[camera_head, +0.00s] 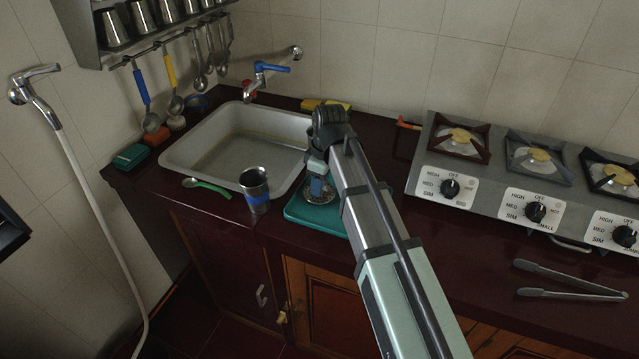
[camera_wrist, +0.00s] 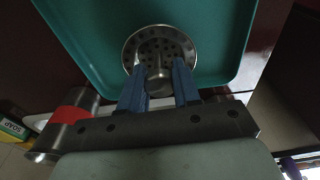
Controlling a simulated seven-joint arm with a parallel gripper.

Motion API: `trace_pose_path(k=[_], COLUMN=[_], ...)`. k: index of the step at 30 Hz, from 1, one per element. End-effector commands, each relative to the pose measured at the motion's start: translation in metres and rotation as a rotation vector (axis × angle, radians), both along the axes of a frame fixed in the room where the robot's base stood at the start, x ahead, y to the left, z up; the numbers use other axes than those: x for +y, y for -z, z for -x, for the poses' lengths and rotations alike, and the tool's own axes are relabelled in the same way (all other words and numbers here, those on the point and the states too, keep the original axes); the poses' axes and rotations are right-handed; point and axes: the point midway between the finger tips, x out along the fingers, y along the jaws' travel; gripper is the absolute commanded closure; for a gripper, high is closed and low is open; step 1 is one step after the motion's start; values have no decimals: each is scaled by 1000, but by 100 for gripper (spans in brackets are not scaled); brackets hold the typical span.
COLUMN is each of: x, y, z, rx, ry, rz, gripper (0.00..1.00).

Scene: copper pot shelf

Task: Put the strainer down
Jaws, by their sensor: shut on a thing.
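My gripper (camera_head: 318,183) is shut on the metal strainer, a round steel piece with a perforated face. In the wrist view, the strainer (camera_wrist: 160,52) sits between the two blue fingertips (camera_wrist: 160,88) of my gripper, over the teal tray. The tray (camera_head: 300,212) lies on the dark red counter, right of the sink's front corner; it also shows in the wrist view (camera_wrist: 90,30). In the head view, my arm hides part of the tray, and the strainer (camera_head: 323,196) shows low over it. I cannot tell whether the strainer touches the tray.
A steel cup with a blue band (camera_head: 256,190) stands just left of the tray. A green-handled spoon (camera_head: 208,187) lies by the sink (camera_head: 170,160). A stove (camera_head: 500,190) stands at right. Tongs (camera_head: 570,283) lie on otherwise clear counter.

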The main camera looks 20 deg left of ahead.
Motion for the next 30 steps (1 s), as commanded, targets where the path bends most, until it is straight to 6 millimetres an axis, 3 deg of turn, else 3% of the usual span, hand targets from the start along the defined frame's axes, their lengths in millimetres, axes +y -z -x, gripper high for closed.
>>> trace_pose_path(k=[13,14,15,21,30], x=[0,0,0,0,0], y=[7,7,6,6,5], z=[0,0,0,0,0], rx=[-1,-1,-1,-1,-1], ry=[0,0,0,0,0], rz=[-1,-1,-1,-1,-1], gripper=[98,66,62,43,43])
